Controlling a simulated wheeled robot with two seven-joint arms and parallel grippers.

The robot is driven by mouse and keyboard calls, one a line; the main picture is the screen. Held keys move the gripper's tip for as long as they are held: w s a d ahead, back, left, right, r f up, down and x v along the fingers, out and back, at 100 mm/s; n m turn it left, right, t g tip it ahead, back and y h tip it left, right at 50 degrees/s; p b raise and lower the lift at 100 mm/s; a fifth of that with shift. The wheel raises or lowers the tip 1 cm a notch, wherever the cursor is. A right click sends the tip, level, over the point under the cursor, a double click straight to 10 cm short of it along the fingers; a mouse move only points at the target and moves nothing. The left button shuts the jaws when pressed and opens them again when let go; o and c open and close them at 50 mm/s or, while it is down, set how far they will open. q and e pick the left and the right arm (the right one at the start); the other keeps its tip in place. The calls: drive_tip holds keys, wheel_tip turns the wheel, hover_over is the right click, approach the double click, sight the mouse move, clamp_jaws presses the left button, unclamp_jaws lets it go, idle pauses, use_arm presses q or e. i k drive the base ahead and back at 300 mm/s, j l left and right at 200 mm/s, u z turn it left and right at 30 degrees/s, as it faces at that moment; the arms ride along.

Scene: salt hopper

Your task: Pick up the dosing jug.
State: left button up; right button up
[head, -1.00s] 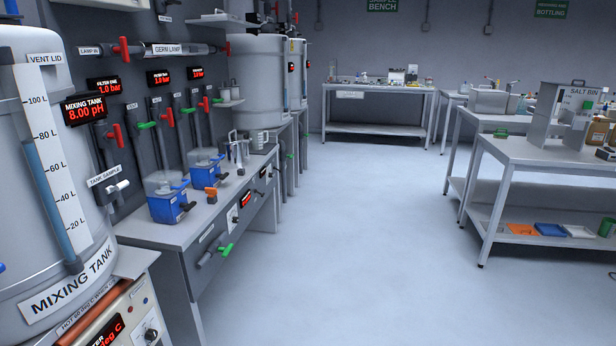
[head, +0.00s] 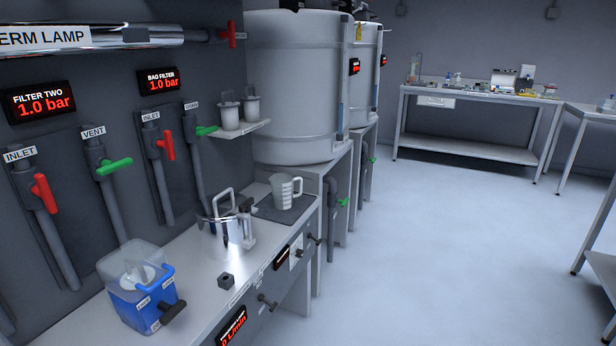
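The dosing jug is most likely the white jug (head: 287,191) with a handle and dark side markings. It stands upright on a dark mat (head: 284,208) at the far end of the left bench. A shiny metal vessel (head: 226,234) with an upright handle stands just nearer on the same bench. Neither of my grippers is in the head view.
A blue-based clear housing (head: 138,289) and a small dark block (head: 226,281) are on the near bench (head: 195,270). Red and green valve handles stick out from the wall panel. A shelf (head: 238,130) holds two pale cups. Open floor (head: 430,250) lies to the right.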

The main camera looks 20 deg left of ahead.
sight(282, 184)
drive_tip(key=i, duration=0.7)
drive_tip(key=i+u, duration=0.15)
drive_tip(key=i, duration=0.55)
drive_tip(key=l, duration=0.1)
